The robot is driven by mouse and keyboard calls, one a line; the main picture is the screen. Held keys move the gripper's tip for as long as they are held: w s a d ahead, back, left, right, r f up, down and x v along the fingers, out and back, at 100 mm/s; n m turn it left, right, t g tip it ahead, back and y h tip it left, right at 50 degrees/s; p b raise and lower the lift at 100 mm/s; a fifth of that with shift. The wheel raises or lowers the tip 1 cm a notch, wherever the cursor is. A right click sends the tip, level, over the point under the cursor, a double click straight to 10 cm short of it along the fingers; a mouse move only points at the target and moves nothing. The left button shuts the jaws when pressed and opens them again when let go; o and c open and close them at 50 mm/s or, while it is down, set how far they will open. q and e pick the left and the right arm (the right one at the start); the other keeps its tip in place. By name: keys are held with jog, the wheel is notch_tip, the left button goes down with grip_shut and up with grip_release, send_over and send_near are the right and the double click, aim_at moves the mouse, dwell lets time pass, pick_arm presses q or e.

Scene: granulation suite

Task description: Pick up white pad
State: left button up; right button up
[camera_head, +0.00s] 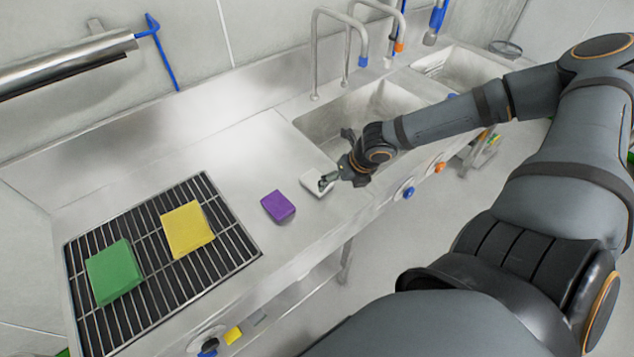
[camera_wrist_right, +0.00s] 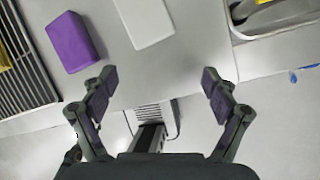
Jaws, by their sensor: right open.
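The white pad (camera_head: 313,182) lies flat on the steel counter, just left of the sink, in the head view. My right gripper (camera_head: 334,180) is at its right side and hides part of it. In the right wrist view the white pad (camera_wrist_right: 146,20) is at the top middle, cut off by the frame edge, beyond the fingertips. The right gripper (camera_wrist_right: 160,82) is open, with nothing between its fingers. The left gripper does not show.
A purple pad (camera_head: 278,206) lies left of the white pad. The sink basin (camera_head: 340,118) and taps (camera_head: 362,45) stand behind my right gripper.

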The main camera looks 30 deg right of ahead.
jog(key=w+a+r+n, duration=0.1)
jog(key=w+r+n, duration=0.3)
jog(key=n, duration=0.1)
jog(key=b, duration=0.3)
send_over(317, 180)
jog(key=s, duration=0.3)
jog(key=f, duration=0.4)
jog(key=shift+w+d+f, duration=0.15)
jog(key=shift+d+f, duration=0.1)
jog(key=shift+f, duration=0.05)
jog(key=shift+w+a, duration=0.1)
jog(key=shift+w, duration=0.15)
jog(key=b+x, duration=0.3)
jog(key=x, duration=0.2)
jog(key=shift+s+b, duration=0.15)
jog(key=shift+b, duration=0.2)
jog(key=shift+w+f, duration=0.2)
jog(key=shift+r, duration=0.1)
